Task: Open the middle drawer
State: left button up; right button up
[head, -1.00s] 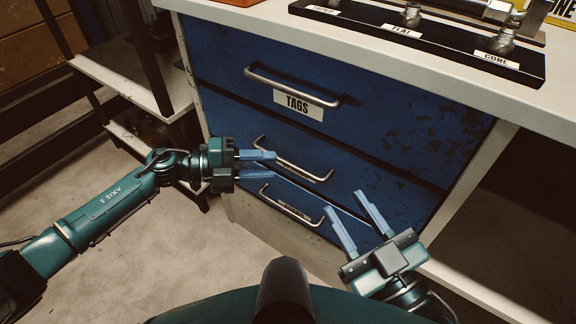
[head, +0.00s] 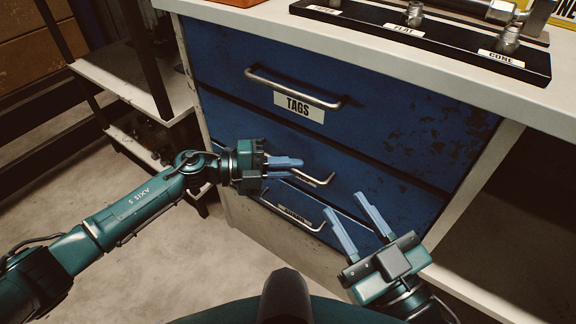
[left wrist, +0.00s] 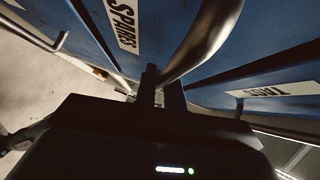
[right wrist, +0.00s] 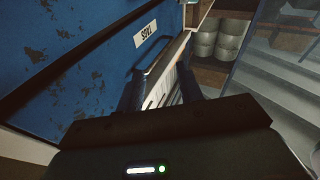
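The blue middle drawer (head: 352,168) sits below the drawer labelled TAGS and looks flush with the cabinet front. Its metal bar handle (head: 319,179) shows partly in the head view; the rest is behind my left gripper. My left gripper (head: 296,168) is at this handle, its fingers close together. In the left wrist view the handle (left wrist: 200,45) runs down between the fingers, beside a SPARES label (left wrist: 124,22); the fingers look shut on it. My right gripper (head: 347,204) is open and empty in front of the cabinet, at the lower right.
The top drawer has a TAGS label (head: 298,106) and its own handle (head: 290,88). The bottom drawer's handle (head: 290,210) is just below my left gripper. A black rack (head: 430,42) with fittings stands on the worktop. A shelf unit (head: 125,80) stands to the left.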

pick_arm(q)
grip_shut()
